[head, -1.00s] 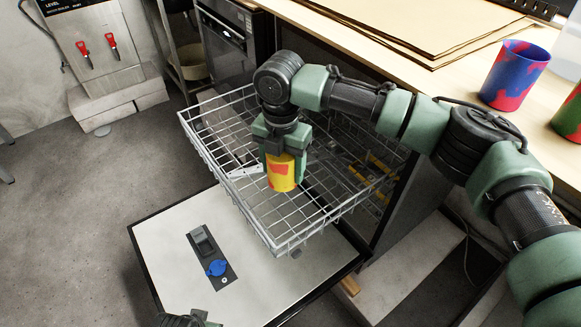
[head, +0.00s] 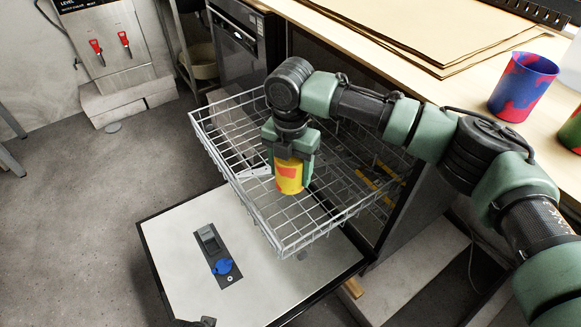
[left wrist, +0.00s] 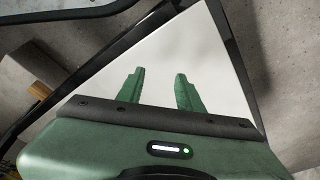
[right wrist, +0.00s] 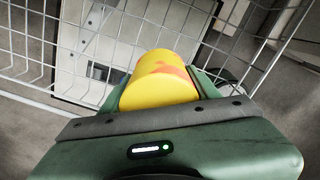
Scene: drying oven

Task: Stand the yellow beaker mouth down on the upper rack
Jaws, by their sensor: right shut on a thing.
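The yellow beaker (head: 289,178) with orange-red patches is held in my right gripper (head: 291,165), low inside the pulled-out upper rack (head: 283,238). Its closed yellow end shows in the right wrist view (right wrist: 160,82), between the fingers; its mouth is hidden. In the head view it looks about upright; I cannot tell whether it touches the rack wires. My left gripper (left wrist: 160,90) is open and empty above the white inner face of the lowered door (left wrist: 190,50). In the head view only a small dark part of the left arm shows at the bottom.
The lowered door (head: 180,265) lies below the rack, with a blue-capped dispenser (head: 222,267) on it. On the counter (head: 450,90) stand a blue-and-red beaker (head: 523,87) and, at the right edge, a green-and-red one (head: 573,131). The rack around the held beaker looks mostly empty.

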